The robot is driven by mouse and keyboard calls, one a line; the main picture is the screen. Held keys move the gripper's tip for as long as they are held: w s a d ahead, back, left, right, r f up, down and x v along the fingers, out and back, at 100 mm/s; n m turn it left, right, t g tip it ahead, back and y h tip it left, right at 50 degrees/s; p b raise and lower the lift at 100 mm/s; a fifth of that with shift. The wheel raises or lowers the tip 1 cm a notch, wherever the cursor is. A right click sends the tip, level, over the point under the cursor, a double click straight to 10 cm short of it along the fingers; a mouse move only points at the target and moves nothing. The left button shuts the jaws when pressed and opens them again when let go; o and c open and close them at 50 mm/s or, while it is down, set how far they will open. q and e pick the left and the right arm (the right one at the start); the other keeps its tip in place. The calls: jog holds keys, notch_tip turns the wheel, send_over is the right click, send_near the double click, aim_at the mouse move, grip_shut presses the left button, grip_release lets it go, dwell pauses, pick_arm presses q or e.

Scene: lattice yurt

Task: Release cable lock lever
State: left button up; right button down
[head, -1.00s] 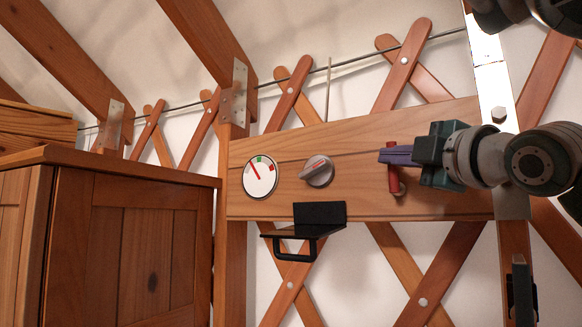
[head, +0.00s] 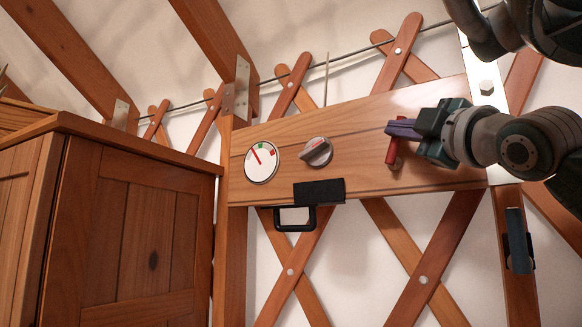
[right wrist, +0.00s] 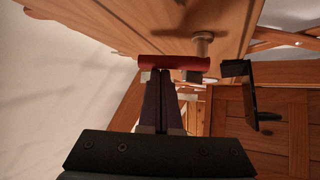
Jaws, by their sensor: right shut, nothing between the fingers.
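The red lever (head: 394,151) sits on a pale round pivot on the wooden board (head: 350,130), to the right of the grey knob (head: 316,152). It hangs nearly upright, leaning slightly. My right gripper (head: 389,128) reaches in from the right, and its purple fingers are shut with nothing between them. In the head view its tips overlap the upper part of the lever. In the right wrist view the closed fingertips (right wrist: 163,76) end at the red lever bar (right wrist: 178,62), which lies across them; I cannot tell if they touch. My left gripper is not in view.
A round dial (head: 261,162) is left of the knob. A black bracket with a handle (head: 319,191) juts from the board's lower edge. A wooden cabinet (head: 130,240) fills the left. A dark grey fixture (head: 518,240) is on the right post. Lattice slats cross the wall.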

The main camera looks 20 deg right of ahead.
jog(key=shift+s+d+f+m+t+h+b, duration=0.25)
jog(key=shift+f+m+h+b, duration=0.25)
jog(key=shift+m+h+b, duration=1.55)
jog(key=shift+s+d+f+m+t+h+b, duration=0.15)
jog(key=shift+s+f+m+t+h+b, duration=0.25)
jog(key=shift+m+h+b, duration=1.45)
jog(key=shift+s+d+f+m+t+h+b, duration=0.25)
jog(key=shift+f+m+h+b, duration=0.3)
jog(key=shift+m+h+b, duration=1.35)
jog(key=shift+f+y+b, duration=0.1)
jog(key=shift+y+b, duration=0.4)
jog(key=shift+b, duration=0.6)
